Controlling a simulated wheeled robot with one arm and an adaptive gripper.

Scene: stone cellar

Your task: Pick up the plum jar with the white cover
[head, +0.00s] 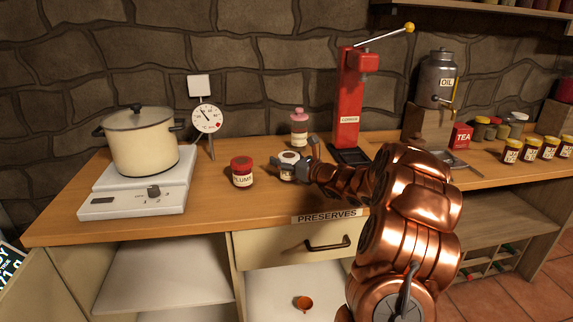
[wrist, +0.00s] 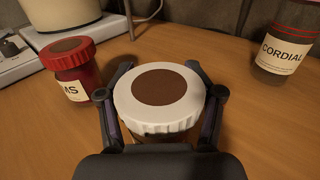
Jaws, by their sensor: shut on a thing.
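The jar with the white cover (head: 289,158) stands on the wooden counter, right of the red-covered plum jar. My gripper (head: 300,168) is shut on it from the right. In the wrist view the white cover (wrist: 158,100), with a brown disc on top, sits between the two fingers of my gripper (wrist: 160,115). The jar's label is hidden in the wrist view and too small to read in the head view. The red-covered jar (head: 242,172) reads "PLUMS" and stands apart to the left; it also shows in the wrist view (wrist: 70,75).
A cordial bottle (wrist: 284,50) with a pink cap stands behind the jar, also in the head view (head: 299,128). A pot (head: 140,145) on a white stove (head: 135,190) is at left. A red lever press (head: 350,100) stands at the back right. The counter front (head: 205,210) is clear.

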